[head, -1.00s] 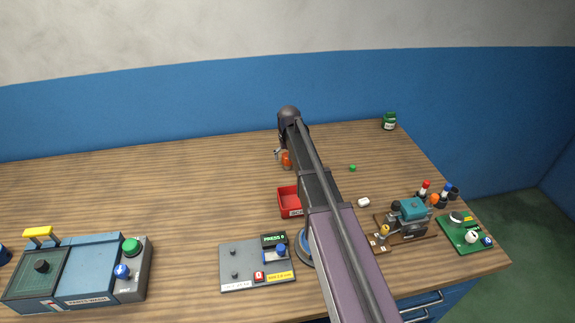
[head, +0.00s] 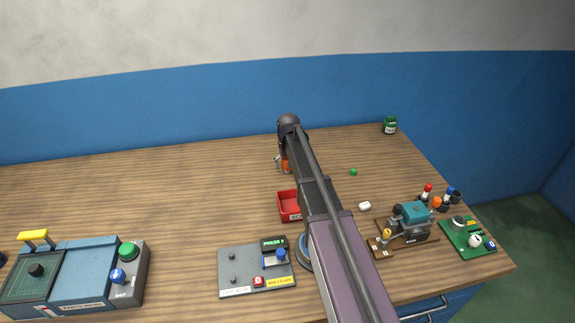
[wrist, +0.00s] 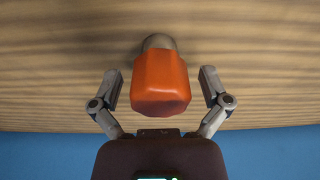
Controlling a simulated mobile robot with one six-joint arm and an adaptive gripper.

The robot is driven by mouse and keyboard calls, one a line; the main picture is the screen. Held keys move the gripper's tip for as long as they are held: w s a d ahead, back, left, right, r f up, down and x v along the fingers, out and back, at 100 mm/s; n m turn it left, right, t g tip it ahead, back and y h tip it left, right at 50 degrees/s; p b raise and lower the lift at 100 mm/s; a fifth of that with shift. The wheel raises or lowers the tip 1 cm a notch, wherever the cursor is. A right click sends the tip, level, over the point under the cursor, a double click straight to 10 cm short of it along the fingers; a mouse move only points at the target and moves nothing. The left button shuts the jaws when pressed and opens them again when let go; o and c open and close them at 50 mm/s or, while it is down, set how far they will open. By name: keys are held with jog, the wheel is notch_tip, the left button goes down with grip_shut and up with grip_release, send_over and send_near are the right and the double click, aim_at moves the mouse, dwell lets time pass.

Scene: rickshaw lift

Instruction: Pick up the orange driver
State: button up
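The orange driver (wrist: 160,82) shows in the wrist view as a blocky orange handle with a grey round part at its far end. My gripper (wrist: 160,76) is open, with one finger on each side of the handle. A gap shows between each finger and the handle. In the head view the orange driver (head: 286,167) is a small orange patch beside my gripper (head: 280,163), partly hidden by my arm. I cannot tell whether it stands or lies on the table.
A red bin (head: 288,204) sits nearer on the wooden table (head: 150,190). A small green item (head: 353,172) and a white item (head: 364,206) lie to the right. A teal-topped machine (head: 413,215) is at the right. The left and back table is mostly clear.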

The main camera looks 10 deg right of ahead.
jog(key=c, duration=1)
jog(key=shift+r, duration=0.1)
notch_tip(320, 180, up, 10)
jog(key=p, duration=1)
